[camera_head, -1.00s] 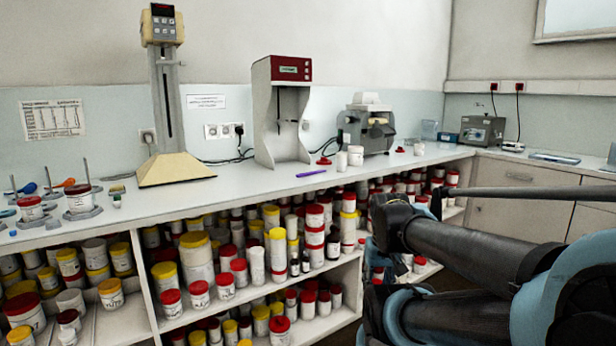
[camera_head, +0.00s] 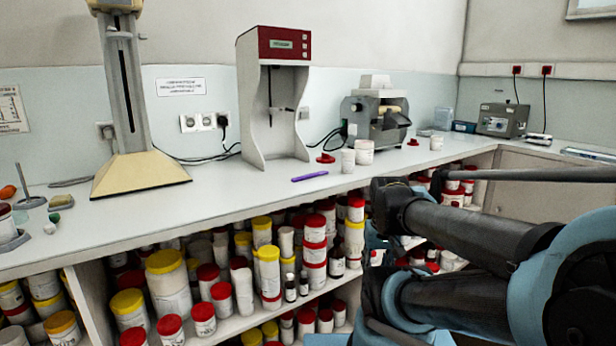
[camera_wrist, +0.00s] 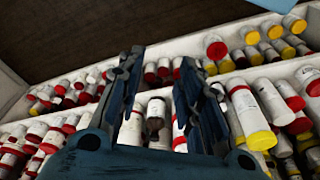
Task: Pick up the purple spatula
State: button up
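The purple spatula (camera_head: 310,177) lies flat on the white counter (camera_head: 240,197), near its front edge, in the head view. It is in front of the red-topped grey machine. In the wrist view my gripper (camera_wrist: 160,72) is open, its two dark fingers apart with nothing held between them. The wrist view looks at shelves of jars, and the spatula does not show there. In the head view my arm comes in from the right, below and right of the spatula, and the gripper's fingers are not clearly seen.
The red-topped machine (camera_head: 273,100) stands behind the spatula, with white jars (camera_head: 364,152) and a red lid (camera_head: 325,158) to its right. A beige-based stand (camera_head: 140,172) is at left. Shelves of jars (camera_head: 168,285) fill the space below.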

jog(key=shift+w+d, duration=0.1)
jog(key=shift+w, duration=0.1)
jog(key=shift+o, duration=0.7)
jog(key=shift+r, duration=0.1)
notch_tip(320, 180, up, 34)
jog(key=m+g, duration=0.2)
jog(key=m, duration=0.8)
send_over(307, 175)
notch_tip(307, 175, down, 12)
jog(key=shift+s+r, duration=0.15)
jog(key=shift+a+f, duration=0.15)
jog(key=shift+f, duration=1.2)
jog(key=shift+a+f, duration=0.15)
jog(key=shift+f, duration=1.15)
grip_shut()
